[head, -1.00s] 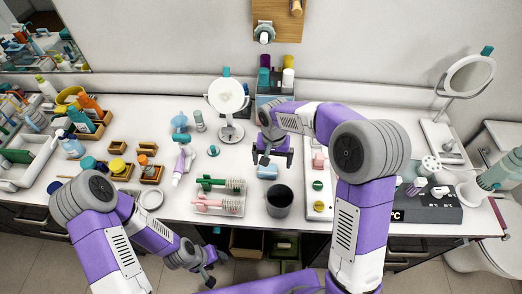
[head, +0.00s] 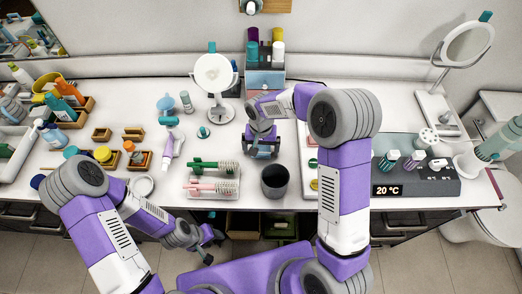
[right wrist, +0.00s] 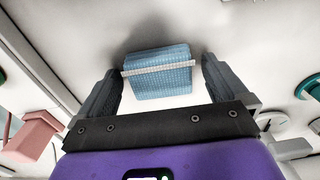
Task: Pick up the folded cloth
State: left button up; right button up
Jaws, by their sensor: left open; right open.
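The folded cloth (right wrist: 158,82) is a small light blue textured block with a pale band across it. In the right wrist view it lies on the white counter between the two dark fingers of my right gripper (right wrist: 161,64). A gap shows on each side, so the fingers are apart from it. In the head view my right gripper (head: 262,153) is over the counter in front of the round mirror and mostly hides the cloth. My left gripper (head: 207,246) is open and empty, low in front of the counter edge.
A dark cup (head: 275,181) stands just in front of my right gripper. A rack with green and pink brushes (head: 212,180) is to its left. The round mirror (head: 215,75) stands behind left, and a bottle holder (head: 265,80) stands behind.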

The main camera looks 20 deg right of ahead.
aim_at(261, 148)
jog(key=shift+c, duration=0.5)
jog(key=c, duration=0.9)
jog(key=shift+c, duration=0.2)
notch_tip(261, 148, up, 10)
jog(key=p, duration=0.1)
jog(key=shift+p, duration=0.4)
